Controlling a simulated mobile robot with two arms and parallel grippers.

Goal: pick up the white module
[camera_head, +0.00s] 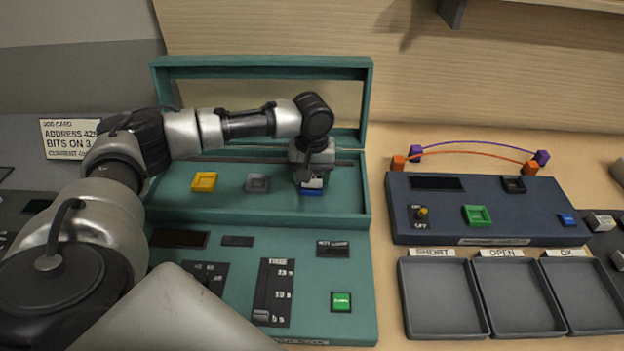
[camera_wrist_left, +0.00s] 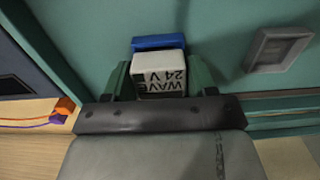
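The white module (camera_wrist_left: 160,75), marked "WAVE 24 V", is between the two dark green fingers of my left gripper (camera_wrist_left: 160,82) in the left wrist view. No clear gap shows on either side of it, so the gripper looks shut on it. A blue socket (camera_wrist_left: 158,42) is right at the module, at the back slot row of the teal console (camera_head: 345,205). In the head view my left gripper (camera_head: 313,178) points down there and partly hides the white module (camera_head: 312,183) above the blue socket (camera_head: 312,192). My right gripper is not in view.
A yellow socket (camera_head: 204,182) and a grey socket (camera_head: 257,183) lie left of the gripper. The console's raised teal frame (camera_head: 262,61) stands behind. A dark blue test box (camera_head: 460,225) with arched wires and grey trays (camera_head: 443,297) are on the right.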

